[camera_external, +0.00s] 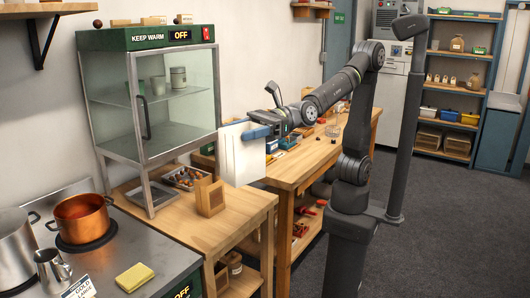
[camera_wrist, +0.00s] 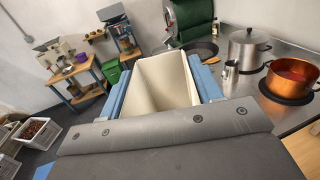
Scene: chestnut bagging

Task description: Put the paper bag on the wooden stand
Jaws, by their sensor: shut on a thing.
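The white paper bag (camera_external: 240,158) hangs upright from my gripper (camera_external: 257,132), which is shut on it near its upper edge. In the wrist view the paper bag (camera_wrist: 150,85) is open at the top and looks empty, between the blue fingers of my gripper (camera_wrist: 164,88). The wooden stand (camera_external: 210,198) is a small box-like frame on the wooden table. In the external view the bag is up and to the right of the stand, apart from it. The stand does not show in the wrist view.
A glass warming cabinet (camera_external: 150,92) stands left of the bag. A steel stove top (camera_external: 130,255) with a copper pot (camera_external: 82,217) is at the left. A longer workbench (camera_external: 300,168) stands at the right.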

